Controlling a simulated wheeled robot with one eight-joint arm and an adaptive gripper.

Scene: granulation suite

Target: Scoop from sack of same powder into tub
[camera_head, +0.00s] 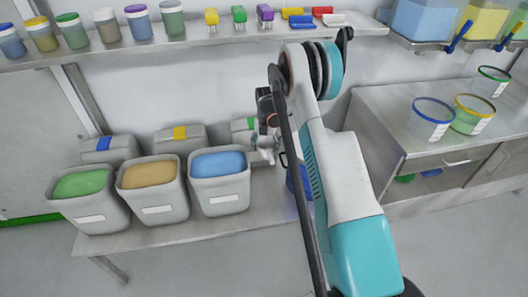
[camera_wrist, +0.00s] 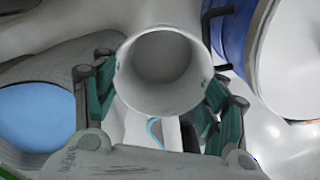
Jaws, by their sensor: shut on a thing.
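In the head view, three open grey sack-like containers stand on the left bench: one with green powder (camera_head: 90,212), one with tan powder (camera_head: 155,203) and one with blue powder (camera_head: 222,200). My gripper (camera_head: 264,148) is just right of the blue one, partly hidden by my arm. In the wrist view, my gripper (camera_wrist: 160,112) is shut on a pale round scoop (camera_wrist: 127,83); its visible inside looks grey, with no powder seen. Blue powder (camera_wrist: 35,117) shows at left.
Several grey closed bags stand behind the open ones, including a yellow-tagged one (camera_head: 180,140). The right bench (camera_head: 385,105) holds clear tubs with blue (camera_head: 430,118), yellow (camera_head: 472,113) and green rims (camera_head: 490,82). A wall shelf (camera_head: 150,47) of jars and coloured items runs above.

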